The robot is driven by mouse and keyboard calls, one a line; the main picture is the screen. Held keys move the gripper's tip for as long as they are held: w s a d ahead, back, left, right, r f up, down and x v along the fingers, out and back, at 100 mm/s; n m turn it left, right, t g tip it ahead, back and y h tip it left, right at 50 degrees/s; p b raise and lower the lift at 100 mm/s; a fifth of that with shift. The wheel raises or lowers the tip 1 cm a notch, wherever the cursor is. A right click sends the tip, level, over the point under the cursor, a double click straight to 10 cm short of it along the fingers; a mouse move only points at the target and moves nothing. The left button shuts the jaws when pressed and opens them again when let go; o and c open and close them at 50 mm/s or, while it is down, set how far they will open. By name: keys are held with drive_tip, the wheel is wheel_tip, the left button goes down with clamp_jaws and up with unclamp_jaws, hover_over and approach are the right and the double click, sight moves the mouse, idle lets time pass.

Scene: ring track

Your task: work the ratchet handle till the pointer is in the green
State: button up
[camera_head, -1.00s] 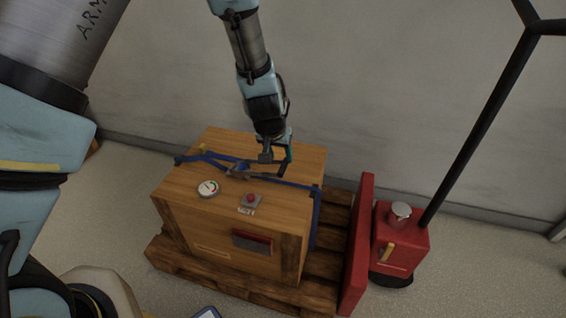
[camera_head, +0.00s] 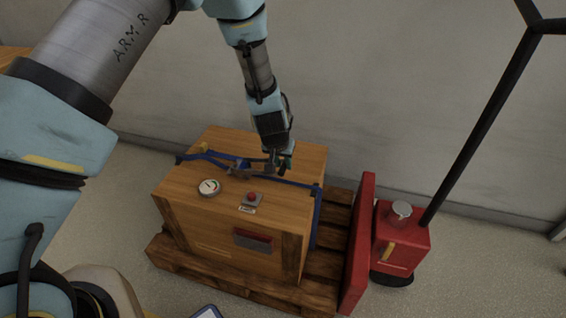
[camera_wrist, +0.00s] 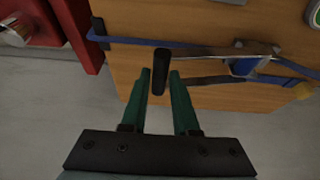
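The ratchet (camera_head: 238,168) sits on a blue strap across the top of a wooden crate. In the wrist view its metal lever (camera_wrist: 205,51) ends in a black handle grip (camera_wrist: 160,62). My gripper (camera_head: 279,163) is low over the crate top beside the ratchet. In the wrist view its green fingers (camera_wrist: 160,73) are open, with the lower part of the black grip between their tips and gaps on both sides. A round white gauge (camera_head: 209,187) with some green on its dial lies on the crate; its pointer is too small to read.
A red button on a grey box (camera_head: 252,198) sits near the gauge. The crate (camera_head: 185,185) stands on a wooden pallet (camera_head: 200,277). A red panel (camera_head: 357,245) and a red machine with a black pole (camera_head: 401,245) stand at right. The wall is behind.

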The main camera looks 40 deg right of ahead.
clamp_jaws()
idle(1.0)
